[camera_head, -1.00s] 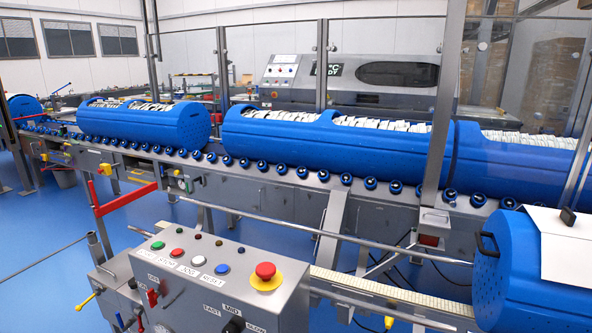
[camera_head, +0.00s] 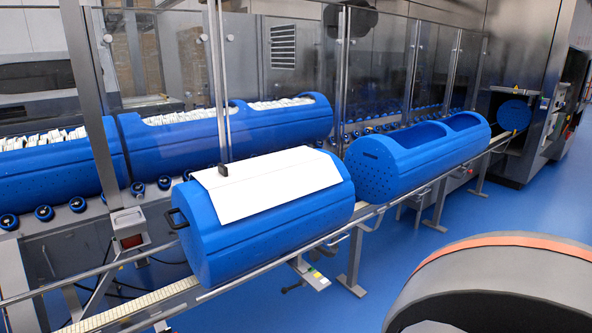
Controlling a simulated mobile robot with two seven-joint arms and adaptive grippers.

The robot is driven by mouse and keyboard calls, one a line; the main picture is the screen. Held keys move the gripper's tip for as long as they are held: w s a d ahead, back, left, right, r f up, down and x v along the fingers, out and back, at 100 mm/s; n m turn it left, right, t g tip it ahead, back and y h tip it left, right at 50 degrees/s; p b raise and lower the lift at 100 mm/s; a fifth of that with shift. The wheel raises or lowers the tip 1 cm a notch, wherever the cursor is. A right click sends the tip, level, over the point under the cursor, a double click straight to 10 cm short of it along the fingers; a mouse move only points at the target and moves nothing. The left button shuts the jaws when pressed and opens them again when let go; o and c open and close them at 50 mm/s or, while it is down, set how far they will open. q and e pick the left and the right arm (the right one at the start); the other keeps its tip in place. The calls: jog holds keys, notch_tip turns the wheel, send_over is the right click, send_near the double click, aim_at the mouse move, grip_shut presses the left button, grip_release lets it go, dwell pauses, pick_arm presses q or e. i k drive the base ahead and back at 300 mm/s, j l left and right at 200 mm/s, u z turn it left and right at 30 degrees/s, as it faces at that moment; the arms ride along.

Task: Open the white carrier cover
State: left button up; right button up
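The white carrier cover (camera_head: 270,183) lies over the top of a blue tub carrier (camera_head: 275,236) near the middle of the view. Neither of my grippers is in view.
An open, empty-looking blue carrier (camera_head: 418,160) lies on the same rail (camera_head: 170,300) to the right. Behind glass panels, blue carriers (camera_head: 225,138) full of white items stand on a roller line. A metal post (camera_head: 92,110) rises at left.

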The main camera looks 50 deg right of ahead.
aim_at(238, 191)
jog(key=z, duration=1.35)
jog(key=i, duration=0.15)
